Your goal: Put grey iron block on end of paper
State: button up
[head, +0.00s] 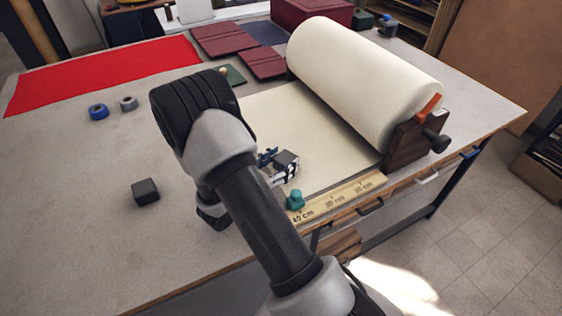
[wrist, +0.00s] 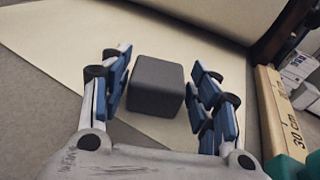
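A grey block (wrist: 156,85) is between my gripper's (wrist: 163,92) blue-padded fingers in the wrist view, with cream paper (wrist: 60,38) around it. The fingers stand apart, with a gap between the block and the right finger; the left finger is very close to it. In the head view my gripper (head: 279,165) is low over the near part of the unrolled paper (head: 330,148). My arm hides the paper's left end there. A second dark grey block (head: 146,192) sits on the bare table to the left.
The big paper roll (head: 360,75) stands on its wooden holder (head: 412,140) at the right. A wooden ruler (head: 345,194) lies along the near edge with a teal object (head: 295,200) at its end. Blue (head: 98,111) and grey (head: 129,103) rolls and red cloth (head: 110,72) lie back left.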

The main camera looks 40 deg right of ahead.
jog(key=shift+o, duration=1.2)
jog(key=shift+r, duration=0.1)
jog(key=shift+a+r, duration=0.15)
jog(key=shift+a, duration=0.05)
jog(key=p+v, duration=0.2)
jog(key=v, duration=0.9)
jog(key=shift+s+a+p, duration=0.1)
jog(key=shift+a+p, duration=0.05)
jog(key=shift+p, duration=0.25)
jog(key=s+a+r+m+g+y, duration=0.2)
jog(key=s+r+m+g+y, duration=0.4)
jog(key=s+r+m, duration=0.65)
jog(key=s+a+r+m+t+y, duration=0.5)
jog(key=a+r+m+t+y, duration=0.2)
jog(key=a+y, duration=0.3)
jog(key=shift+a+r+t, duration=0.4)
jog(key=shift+a+t, duration=0.1)
jog(key=shift+a, duration=0.75)
